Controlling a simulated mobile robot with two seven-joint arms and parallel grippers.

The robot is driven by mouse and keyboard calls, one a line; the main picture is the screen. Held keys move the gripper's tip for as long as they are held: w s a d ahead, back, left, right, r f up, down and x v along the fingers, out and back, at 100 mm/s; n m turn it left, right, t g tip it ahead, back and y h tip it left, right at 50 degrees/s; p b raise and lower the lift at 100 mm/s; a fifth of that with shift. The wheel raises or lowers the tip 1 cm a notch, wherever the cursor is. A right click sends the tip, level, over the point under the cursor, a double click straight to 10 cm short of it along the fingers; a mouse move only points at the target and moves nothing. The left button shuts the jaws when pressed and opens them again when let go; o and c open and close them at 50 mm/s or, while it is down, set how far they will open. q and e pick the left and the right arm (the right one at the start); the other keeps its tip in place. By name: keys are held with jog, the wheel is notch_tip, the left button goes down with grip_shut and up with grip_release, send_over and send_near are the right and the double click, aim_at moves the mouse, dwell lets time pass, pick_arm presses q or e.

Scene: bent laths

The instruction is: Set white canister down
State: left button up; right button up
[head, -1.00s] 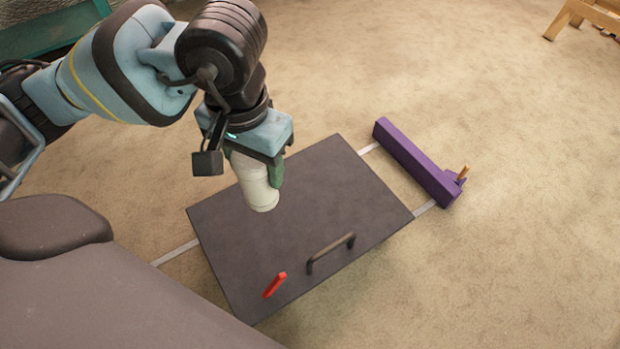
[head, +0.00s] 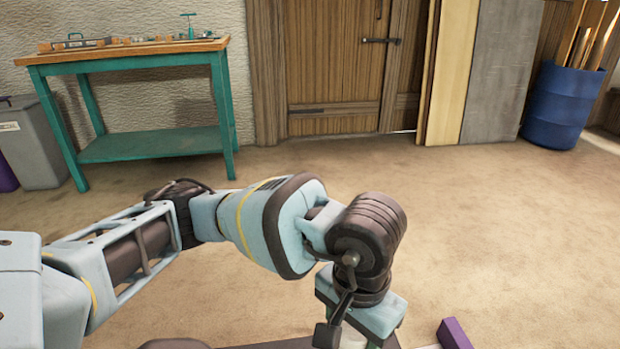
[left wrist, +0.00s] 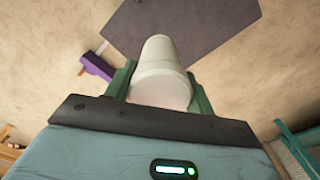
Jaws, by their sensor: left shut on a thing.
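The white canister (left wrist: 160,62) shows in the left wrist view between the green fingers of my left gripper (left wrist: 161,88), which is shut on it. The canister points away from the wrist toward the dark board (left wrist: 190,28); I cannot tell whether it touches the board. In the head view my left wrist hangs at the bottom centre, and its fingers and the canister are cut off by the frame edge. My right gripper is in neither view.
A purple bar (left wrist: 97,66) lies beside the board and its end shows in the head view (head: 454,333). A teal workbench (head: 150,143) stands at the back left, a blue barrel (head: 562,105) at the back right. Open floor lies between.

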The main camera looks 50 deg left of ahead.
pick_arm(q)
jog(key=f+n, duration=0.1)
jog(key=f, duration=0.2)
jog(key=f+n, duration=0.2)
jog(key=f, duration=0.1)
jog(key=w+f+n+p, duration=0.1)
jog(key=f, duration=0.1)
jog(key=shift+f, duration=0.4)
jog(key=s+a+f+n+p, duration=0.1)
jog(key=s+a+f+n, duration=0.15)
jog(key=f, duration=0.55)
jog(key=s+a+f+n, duration=0.2)
jog(key=s+f+n, duration=0.15)
jog(key=f, duration=0.35)
jog(key=s+a+f+n+p, duration=0.1)
jog(key=s+a+f+n, duration=0.2)
jog(key=f, duration=0.5)
jog(key=w+d+f+b, duration=0.1)
jog(key=w+b, duration=0.1)
jog(key=w, duration=0.2)
jog(key=w+d+f+b, duration=0.1)
jog(key=w+f+b, duration=0.1)
jog(key=w, duration=0.3)
jog(key=w+d+f+b, duration=0.1)
jog(key=w+b, duration=0.2)
jog(key=w, duration=0.2)
jog(key=shift+w+d+f, duration=0.15)
jog(key=shift+w+f, duration=0.1)
jog(key=shift+f, duration=0.15)
jog(key=shift+r, duration=0.1)
